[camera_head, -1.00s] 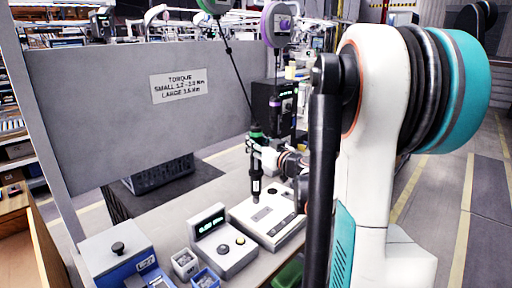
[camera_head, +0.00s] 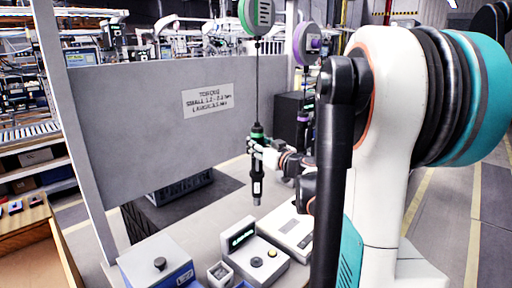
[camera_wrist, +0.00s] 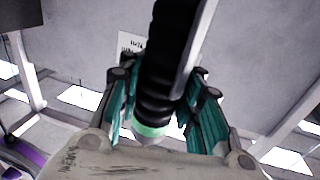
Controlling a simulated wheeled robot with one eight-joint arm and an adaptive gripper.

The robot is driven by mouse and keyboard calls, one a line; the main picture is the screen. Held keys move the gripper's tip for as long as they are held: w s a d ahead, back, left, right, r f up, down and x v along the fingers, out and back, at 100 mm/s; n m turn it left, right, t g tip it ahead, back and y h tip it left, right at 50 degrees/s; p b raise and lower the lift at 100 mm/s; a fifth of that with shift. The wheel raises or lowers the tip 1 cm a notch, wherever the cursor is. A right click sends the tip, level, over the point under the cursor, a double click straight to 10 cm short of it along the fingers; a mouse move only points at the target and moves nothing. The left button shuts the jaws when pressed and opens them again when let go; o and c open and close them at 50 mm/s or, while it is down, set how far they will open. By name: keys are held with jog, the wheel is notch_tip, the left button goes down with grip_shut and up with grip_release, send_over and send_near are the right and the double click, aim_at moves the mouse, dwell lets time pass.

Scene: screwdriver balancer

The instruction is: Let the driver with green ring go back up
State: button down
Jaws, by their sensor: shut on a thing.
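The driver with the green ring (camera_head: 257,187) hangs upright in the head view, black, with its green ring at the top. A straight cable runs from it up to a green balancer reel (camera_head: 257,14). My gripper (camera_head: 262,150) is shut on the upper part of this driver. In the wrist view the driver's black ribbed body (camera_wrist: 166,75) and green ring (camera_wrist: 148,131) lie between my teal fingers (camera_wrist: 152,112). The driver's tip is above the bench, clear of it. A second driver with a purple ring (camera_head: 303,117) hangs behind, under a purple reel (camera_head: 306,43).
On the bench below stand a tester with a green display (camera_head: 258,254), a flat white device (camera_head: 292,228), a blue box with a black knob (camera_head: 160,265) and a small bin (camera_head: 221,273).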

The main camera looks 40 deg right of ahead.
jog(key=shift+r, duration=0.1)
jog(key=c, duration=1.1)
grip_release()
jog(key=shift+o, duration=0.2)
jog(key=o, duration=1.1)
jog(key=shift+c, duration=0.2)
